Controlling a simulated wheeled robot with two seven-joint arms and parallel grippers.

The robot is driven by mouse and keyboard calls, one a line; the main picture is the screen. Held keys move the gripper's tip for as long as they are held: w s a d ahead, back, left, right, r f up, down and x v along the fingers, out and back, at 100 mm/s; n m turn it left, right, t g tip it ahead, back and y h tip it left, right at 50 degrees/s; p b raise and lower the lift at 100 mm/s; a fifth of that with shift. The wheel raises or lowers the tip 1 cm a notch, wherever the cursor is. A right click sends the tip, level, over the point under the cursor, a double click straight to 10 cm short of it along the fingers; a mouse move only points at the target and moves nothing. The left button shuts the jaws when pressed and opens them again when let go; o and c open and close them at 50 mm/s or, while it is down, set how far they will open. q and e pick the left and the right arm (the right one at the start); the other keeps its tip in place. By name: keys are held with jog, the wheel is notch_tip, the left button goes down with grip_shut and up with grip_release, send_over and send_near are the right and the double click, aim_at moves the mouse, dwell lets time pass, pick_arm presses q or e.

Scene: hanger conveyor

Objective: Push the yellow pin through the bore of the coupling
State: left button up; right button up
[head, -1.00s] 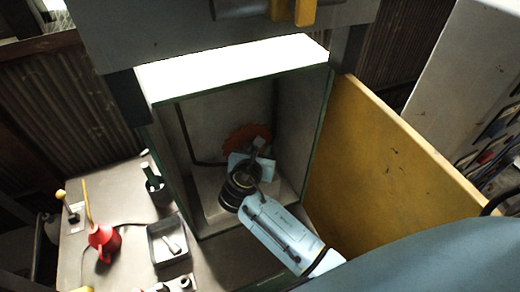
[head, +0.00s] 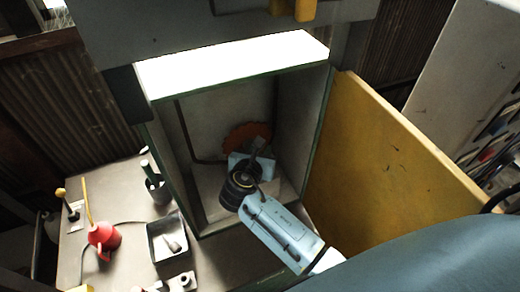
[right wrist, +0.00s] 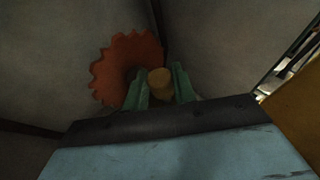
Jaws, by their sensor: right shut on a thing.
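An orange toothed wheel (head: 250,135) stands inside a lit, open-fronted box; it shows larger in the right wrist view (right wrist: 125,70). My right arm reaches into the box, its gripper (head: 257,154) just in front of the wheel. In the right wrist view its green fingers (right wrist: 160,88) are shut on a short yellow-tan round piece, which looks like the yellow pin (right wrist: 160,82). The fingers overlap the wheel's lower right side; I cannot tell whether they touch. I cannot make out the coupling or its bore for certain. My left gripper is not in view.
The green-edged box (head: 318,150) has close walls around the gripper. A yellow panel (head: 385,160) stands open at its right. On the bench at left are a red can (head: 103,237), a grey tray (head: 154,250) and a dark cup (head: 160,192).

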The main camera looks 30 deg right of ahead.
jog(key=shift+f+b, duration=0.45)
jog(key=shift+f, duration=0.55)
dwell(0.3)
jog(key=o, duration=0.7)
jog(key=shift+o, duration=0.4)
jog(key=o, duration=0.5)
jog(key=shift+s+a, duration=0.1)
jog(key=v, duration=1.3)
jog(key=shift+s, duration=0.1)
